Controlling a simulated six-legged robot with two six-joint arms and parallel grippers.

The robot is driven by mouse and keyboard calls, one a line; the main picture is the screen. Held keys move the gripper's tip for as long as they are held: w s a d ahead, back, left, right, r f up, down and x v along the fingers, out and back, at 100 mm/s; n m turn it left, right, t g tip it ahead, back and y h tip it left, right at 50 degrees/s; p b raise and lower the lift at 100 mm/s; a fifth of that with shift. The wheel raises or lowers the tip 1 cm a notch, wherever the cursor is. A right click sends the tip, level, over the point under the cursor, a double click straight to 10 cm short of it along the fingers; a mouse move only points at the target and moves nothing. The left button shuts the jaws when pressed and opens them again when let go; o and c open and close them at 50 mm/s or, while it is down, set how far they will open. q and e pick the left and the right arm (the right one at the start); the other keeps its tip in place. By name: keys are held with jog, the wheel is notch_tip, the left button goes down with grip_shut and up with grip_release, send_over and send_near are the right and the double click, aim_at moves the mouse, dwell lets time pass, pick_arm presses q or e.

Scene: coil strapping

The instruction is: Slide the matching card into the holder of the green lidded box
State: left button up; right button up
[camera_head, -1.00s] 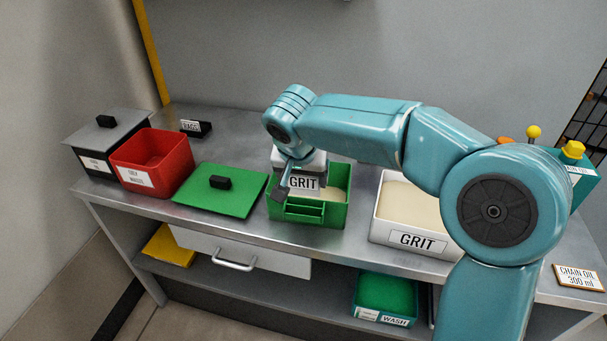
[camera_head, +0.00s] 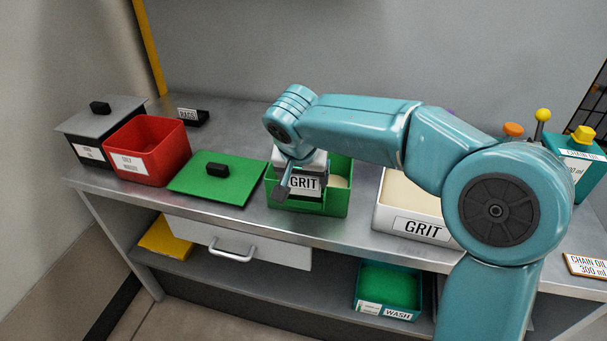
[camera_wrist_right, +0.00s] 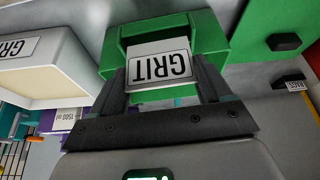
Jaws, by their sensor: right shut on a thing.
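A white card reading GRIT (camera_head: 305,184) is at the front of the green box (camera_head: 339,198), low against its front wall. My right gripper (camera_head: 303,174) is shut on the card. In the right wrist view, the card (camera_wrist_right: 159,66) sits between the two fingers, and the green holder (camera_wrist_right: 217,42) frames it on the box front. I cannot tell how deep the card's lower edge is in the holder. The box stands open with pale grit inside. Its green lid (camera_head: 222,186), with a black knob, lies flat on the bench to the left.
A white tub labelled GRIT (camera_head: 381,214) stands right of the green box. A red bin (camera_head: 161,141) and a grey-lidded black bin (camera_head: 83,132) stand at the left. A black holder with a card (camera_head: 203,118) is behind them. A CHAIN OIL card (camera_head: 590,265) lies at the right edge.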

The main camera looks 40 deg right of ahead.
jog(key=shift+b, duration=0.3)
jog(key=shift+f+b, duration=1.1)
jog(key=shift+f, duration=0.1)
dwell(0.3)
jog(key=o, duration=0.8)
jog(key=shift+c, duration=0.2)
jog(key=p+v, duration=0.2)
jog(key=v, duration=1.4)
jog(key=w+a+f+n+g+y+p, duration=0.1)
jog(key=a+f+n+y, duration=0.3)
jog(key=f, duration=1)
jog(key=w+a+f+n+g+p, duration=0.15)
jog(key=a+f, duration=0.45)
jog(key=f, duration=0.8)
jog(key=s+a+f+n+y+p, duration=0.1)
jog(key=s+a+f+y, duration=0.2)
jog(key=s+f, duration=1.6)
jog(key=shift+s+a+f, duration=0.2)
jog(key=shift+a, duration=0.3)
